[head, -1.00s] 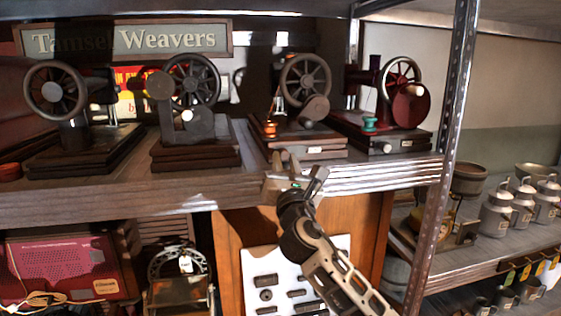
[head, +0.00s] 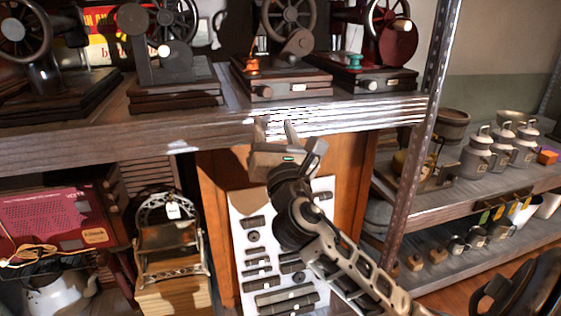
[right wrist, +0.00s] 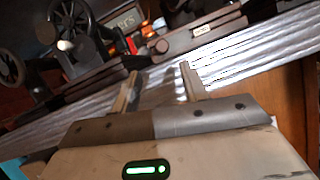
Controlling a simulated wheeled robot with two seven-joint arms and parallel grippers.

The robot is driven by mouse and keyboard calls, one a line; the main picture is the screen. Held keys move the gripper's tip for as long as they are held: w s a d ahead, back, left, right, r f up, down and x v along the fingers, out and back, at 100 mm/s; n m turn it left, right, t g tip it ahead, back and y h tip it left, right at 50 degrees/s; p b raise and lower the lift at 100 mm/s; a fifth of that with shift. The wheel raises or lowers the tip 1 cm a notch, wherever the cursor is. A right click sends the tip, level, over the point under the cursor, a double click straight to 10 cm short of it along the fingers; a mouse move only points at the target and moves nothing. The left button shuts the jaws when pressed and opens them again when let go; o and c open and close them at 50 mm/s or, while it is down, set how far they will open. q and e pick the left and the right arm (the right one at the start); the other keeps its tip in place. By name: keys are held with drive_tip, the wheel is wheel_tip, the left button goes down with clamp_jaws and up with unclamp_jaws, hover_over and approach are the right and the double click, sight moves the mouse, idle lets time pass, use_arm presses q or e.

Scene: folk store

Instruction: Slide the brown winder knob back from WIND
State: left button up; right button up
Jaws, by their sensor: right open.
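A small round brown knob (head: 265,91) sits on the front of the dark wooden base of the third sewing machine (head: 290,40). It also shows in the right wrist view (right wrist: 161,46), left of a small pale plate (right wrist: 202,30) whose lettering is too small to read. My right gripper (head: 277,132) is open and empty, in front of and below the shelf edge, under this machine. In the right wrist view its two fingers (right wrist: 159,75) point up toward the base, with the knob beyond and between them, apart from both. My left gripper is not in view.
The shelf edge (head: 200,132) runs just behind my right gripper. A fourth machine with a red body (head: 393,40) stands to the right, and a metal post (head: 418,140) beyond it. A white board with dark parts (head: 235,225) hangs below.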

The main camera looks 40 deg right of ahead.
drive_tip(key=b+v, duration=0.1)
drive_tip(key=v, duration=0.6)
drive_tip(key=shift+a, duration=0.1)
idle(0.5)
